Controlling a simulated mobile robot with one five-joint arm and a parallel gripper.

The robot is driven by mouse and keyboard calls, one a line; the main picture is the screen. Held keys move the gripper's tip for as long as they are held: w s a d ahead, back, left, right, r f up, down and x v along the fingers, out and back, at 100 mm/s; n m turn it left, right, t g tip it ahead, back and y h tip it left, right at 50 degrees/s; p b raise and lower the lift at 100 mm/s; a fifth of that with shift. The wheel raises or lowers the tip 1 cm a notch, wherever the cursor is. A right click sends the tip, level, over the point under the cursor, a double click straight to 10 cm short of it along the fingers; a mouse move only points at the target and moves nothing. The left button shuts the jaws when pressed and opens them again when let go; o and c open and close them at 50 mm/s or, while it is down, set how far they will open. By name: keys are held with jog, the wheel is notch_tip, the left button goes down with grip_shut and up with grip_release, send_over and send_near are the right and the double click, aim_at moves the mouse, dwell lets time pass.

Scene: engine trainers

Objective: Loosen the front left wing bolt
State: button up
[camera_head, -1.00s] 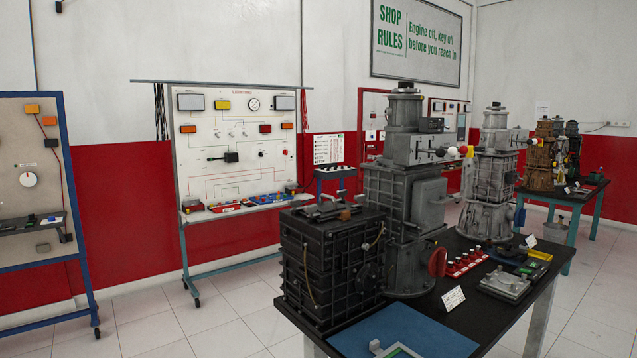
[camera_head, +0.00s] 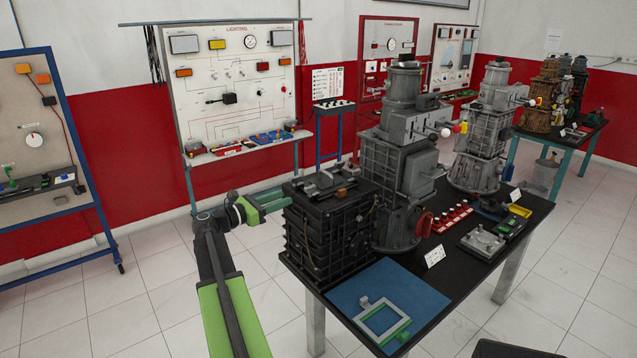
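A black ribbed engine block (camera_head: 325,235) stands at the near left end of the black table. On its top lies a dark metal plate or bracket (camera_head: 332,178) with small fittings and a brown piece (camera_head: 341,193). I cannot make out a distinct front left wing bolt; the fittings are too small to tell apart. My arm reaches up from the bottom left with green links. My gripper (camera_head: 279,196) is left of the block's upper edge, with its two green fingers spread apart and pointing right. Nothing shows between them. I cannot tell whether the fingertips touch the block.
A blue mat (camera_head: 350,295) with a grey frame with green parts (camera_head: 382,321) lies at the table's near edge. A tall grey engine trainer (camera_head: 402,160) stands just right of the block. A row of red pieces (camera_head: 452,217) lies beyond. The floor left of the table is clear.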

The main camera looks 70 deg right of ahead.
aim_at(318, 193)
jog(key=x, duration=1.5)
jog(key=shift+d, duration=0.15)
grip_shut()
